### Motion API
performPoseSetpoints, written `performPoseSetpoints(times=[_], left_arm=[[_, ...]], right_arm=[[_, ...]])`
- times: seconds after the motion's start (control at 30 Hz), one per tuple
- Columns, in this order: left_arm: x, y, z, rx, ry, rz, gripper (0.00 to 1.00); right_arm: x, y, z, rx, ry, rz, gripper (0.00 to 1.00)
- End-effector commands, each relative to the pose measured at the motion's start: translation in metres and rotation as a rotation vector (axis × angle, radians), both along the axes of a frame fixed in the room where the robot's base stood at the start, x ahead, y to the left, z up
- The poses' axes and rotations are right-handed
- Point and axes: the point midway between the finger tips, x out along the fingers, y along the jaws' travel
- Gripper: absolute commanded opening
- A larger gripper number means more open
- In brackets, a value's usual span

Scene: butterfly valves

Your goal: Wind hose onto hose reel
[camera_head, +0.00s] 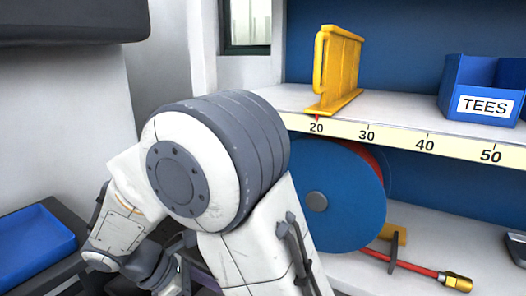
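The hose reel (345,205) is a large blue disc with a grey hub, standing on the lower shelf under the scaled shelf edge. Part of its left side is hidden behind my arm. Some red hose shows behind the disc at its upper right. The red hose end (415,268) lies out to the right along the lower shelf and ends in a brass fitting (456,282). A large white and grey link of my arm fills the middle of the view. I see no gripper fingers clearly.
A yellow bracket (340,70) stands on the upper shelf (400,115). A blue bin marked TEES (484,88) stands at its right. A yellow block (396,236) is beside the hose. A blue tray (32,246) lies at the far left.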

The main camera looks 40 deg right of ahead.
Motion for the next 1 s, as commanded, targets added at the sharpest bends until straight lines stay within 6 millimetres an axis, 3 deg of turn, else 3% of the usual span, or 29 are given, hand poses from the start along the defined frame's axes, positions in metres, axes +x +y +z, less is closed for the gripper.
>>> performPoseSetpoints(times=[0.03,0.1,0.2,0.33,0.6,0.77,1.0], left_arm=[[0.000,0.000,0.040,0.000,0.000,0.000,0.76],[0.000,0.000,0.065,0.000,0.000,0.000,0.76],[0.000,0.000,0.095,0.000,0.000,0.000,0.76],[0.000,0.000,0.122,0.001,0.001,0.000,0.76],[0.000,0.000,0.137,0.001,0.001,0.000,0.76],[0.000,0.000,0.136,0.001,0.001,0.000,0.76],[0.000,0.000,0.137,0.001,0.001,0.000,0.76]], right_arm=[[0.019,-0.022,0.038,-0.091,0.104,0.050,0.77],[0.044,-0.050,0.064,-0.209,0.246,0.125,0.77],[0.074,-0.085,0.096,-0.349,0.445,0.198,0.77],[0.100,-0.117,0.124,-0.478,0.658,0.244,0.77],[0.119,-0.144,0.139,-0.576,0.840,0.264,0.77],[0.111,-0.164,0.139,-0.576,0.844,0.263,0.77],[0.094,-0.206,0.139,-0.575,0.842,0.262,0.77]])
